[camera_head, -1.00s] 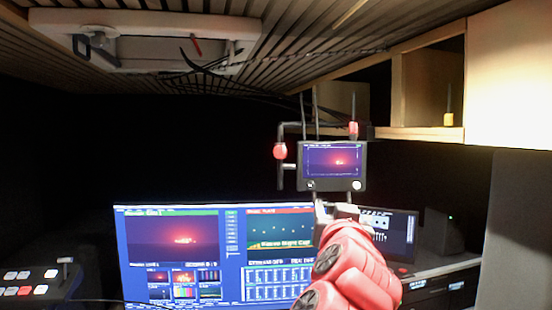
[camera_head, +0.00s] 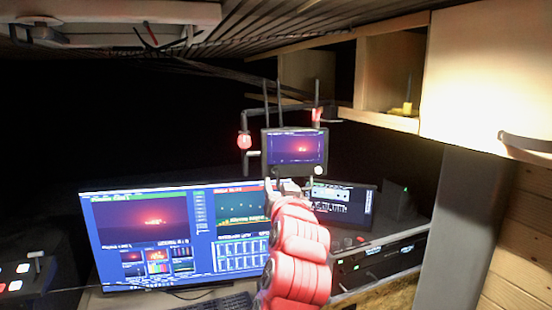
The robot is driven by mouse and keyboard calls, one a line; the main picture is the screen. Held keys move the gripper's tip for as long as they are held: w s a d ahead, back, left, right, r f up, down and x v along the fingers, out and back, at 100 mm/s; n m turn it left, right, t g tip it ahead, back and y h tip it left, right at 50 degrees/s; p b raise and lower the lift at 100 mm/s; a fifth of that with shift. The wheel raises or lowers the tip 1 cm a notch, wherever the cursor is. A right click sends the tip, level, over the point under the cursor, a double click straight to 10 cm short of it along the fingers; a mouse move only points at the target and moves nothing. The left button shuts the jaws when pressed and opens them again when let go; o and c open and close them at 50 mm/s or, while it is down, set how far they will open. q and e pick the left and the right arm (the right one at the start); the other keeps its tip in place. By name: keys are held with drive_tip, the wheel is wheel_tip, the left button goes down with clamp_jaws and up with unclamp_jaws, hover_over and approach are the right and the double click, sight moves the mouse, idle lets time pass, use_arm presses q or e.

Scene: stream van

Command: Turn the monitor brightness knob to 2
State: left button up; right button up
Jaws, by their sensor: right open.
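The small monitor (camera_head: 292,150) hangs on a dark bracket above the desk, its screen lit with a red and purple picture. A pale round knob (camera_head: 319,170) sits at its lower right corner; its setting is too small to read. My right gripper (camera_head: 288,184) is just below the monitor in the picture, at the end of my red arm. It is open, its fingers spread and pointing up, with nothing seen between them. The knob is up and to the right of the gripper, apart from it in the picture. My left gripper is out of view.
A wide lit screen (camera_head: 150,225) stands on the desk at left, with a laptop-like screen (camera_head: 340,200) at right, partly behind my arm. A control panel (camera_head: 20,280) is at lower left. Wooden shelves (camera_head: 385,80) hang at upper right.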

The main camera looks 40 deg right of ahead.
sight(276, 174)
drive_tip(key=p+x, duration=0.2)
drive_tip(key=x, duration=0.5)
drive_tip(key=shift+d, duration=0.1)
drive_tip(key=shift+w+d+f+p, duration=0.1)
drive_tip(key=shift+w+d+p, duration=0.1)
drive_tip(key=shift+w+p, duration=0.25)
drive_tip(key=shift+w, duration=0.1)
drive_tip(key=shift+c, duration=0.4)
clamp_jaws()
